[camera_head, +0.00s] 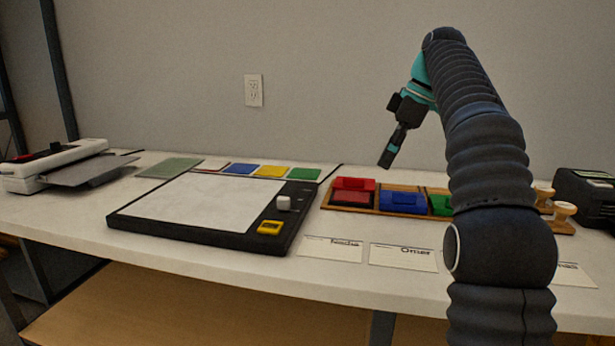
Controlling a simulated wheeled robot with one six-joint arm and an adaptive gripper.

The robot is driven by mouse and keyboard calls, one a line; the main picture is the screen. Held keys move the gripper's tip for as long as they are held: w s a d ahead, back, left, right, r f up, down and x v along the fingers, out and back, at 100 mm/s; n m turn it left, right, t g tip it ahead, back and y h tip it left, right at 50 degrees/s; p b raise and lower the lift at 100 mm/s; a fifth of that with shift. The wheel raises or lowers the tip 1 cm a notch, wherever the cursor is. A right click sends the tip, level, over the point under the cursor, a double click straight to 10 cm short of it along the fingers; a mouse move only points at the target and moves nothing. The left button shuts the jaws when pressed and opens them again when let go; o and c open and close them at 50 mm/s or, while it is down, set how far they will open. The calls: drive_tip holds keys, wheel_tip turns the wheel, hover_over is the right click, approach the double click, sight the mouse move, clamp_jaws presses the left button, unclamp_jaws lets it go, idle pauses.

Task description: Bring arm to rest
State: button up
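My arm rises from the lower right of the head view, bends at the top and hangs down to the left. My gripper (387,162) is at its end, pointing down above the back of the table, above and behind the red ink pad. It is apart from everything on the table. I see it from the side, small and dark, so the gap between its fingers does not show. Nothing visible hangs from it. My arm hides part of the right side of the table.
A white table (220,246) holds a black board with a white sheet (190,208), a wooden tray with red (352,192), blue (403,200) and green (440,203) pads, cards (402,256), wooden stamps (563,212), a white machine (55,165) and a black box (588,195).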

drive_tip(key=s+a+f+m+t+h, duration=0.1)
drive_tip(key=s+f+m, duration=0.25)
drive_tip(key=s, duration=0.45)
drive_tip(key=s+a+f+m+t+h, duration=0.1)
drive_tip(key=s+f+m, duration=0.1)
drive_tip(key=s+m, duration=0.45)
drive_tip(key=s+f+m+t+h, duration=0.2)
drive_tip(key=s+f+m, duration=0.2)
drive_tip(key=s+f, duration=1.5)
drive_tip(key=shift+d, duration=0.45)
